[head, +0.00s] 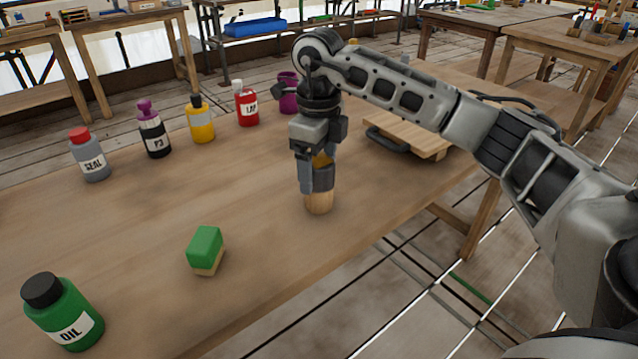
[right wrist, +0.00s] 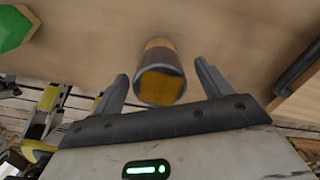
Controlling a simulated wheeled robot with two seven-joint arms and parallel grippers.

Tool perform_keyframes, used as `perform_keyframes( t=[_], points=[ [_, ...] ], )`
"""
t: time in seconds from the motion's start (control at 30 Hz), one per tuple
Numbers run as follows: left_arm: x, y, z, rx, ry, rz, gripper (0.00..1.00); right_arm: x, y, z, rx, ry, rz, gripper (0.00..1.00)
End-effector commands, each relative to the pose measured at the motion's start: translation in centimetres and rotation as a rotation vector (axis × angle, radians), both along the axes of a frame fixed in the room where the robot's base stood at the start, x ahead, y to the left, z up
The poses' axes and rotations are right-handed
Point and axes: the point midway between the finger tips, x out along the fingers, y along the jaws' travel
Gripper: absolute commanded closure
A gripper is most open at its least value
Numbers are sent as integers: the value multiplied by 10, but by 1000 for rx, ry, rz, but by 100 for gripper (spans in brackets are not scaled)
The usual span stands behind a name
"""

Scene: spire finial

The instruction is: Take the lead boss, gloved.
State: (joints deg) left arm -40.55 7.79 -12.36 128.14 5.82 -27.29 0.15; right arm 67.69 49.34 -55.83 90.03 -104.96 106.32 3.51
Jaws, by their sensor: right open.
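A short upright cylinder (head: 319,203) stands on the wooden table (head: 270,290), with a pale wood lower part, a grey metal-like band and a yellow top; it may be the lead boss, but no label shows. In the right wrist view the same cylinder (right wrist: 160,86) shows its yellow end and grey rim. My right gripper (head: 318,186) points down over it and partly hides it. In the right wrist view my right gripper (right wrist: 164,88) is open, with one finger on each side of the cylinder and visible gaps. My left gripper is out of view. No glove is seen.
A green and tan block (head: 205,250) and a green OIL bottle (head: 63,312) stand at the near left. A grey SEAL bottle (head: 90,155) and several other bottles line the far edge. A wooden board with a dark handle (head: 388,140) lies behind my right gripper.

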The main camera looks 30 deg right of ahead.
Motion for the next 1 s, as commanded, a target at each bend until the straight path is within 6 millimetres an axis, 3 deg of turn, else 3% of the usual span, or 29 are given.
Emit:
perform_keyframes(
  t=[0.2,0.5,0.57,0.7,1.0],
  points=[
    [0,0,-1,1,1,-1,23,-3,-1,-33,-1,3,0,23],
    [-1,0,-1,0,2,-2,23,-2,0,-39,-1,1,1,23],
    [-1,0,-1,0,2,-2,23,-2,0,-39,-1,1,1,34],
    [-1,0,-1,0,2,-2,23,-2,0,-38,-1,1,0,73],
    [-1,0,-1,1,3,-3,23,-2,0,-37,1,-1,0,74]
  ],
)
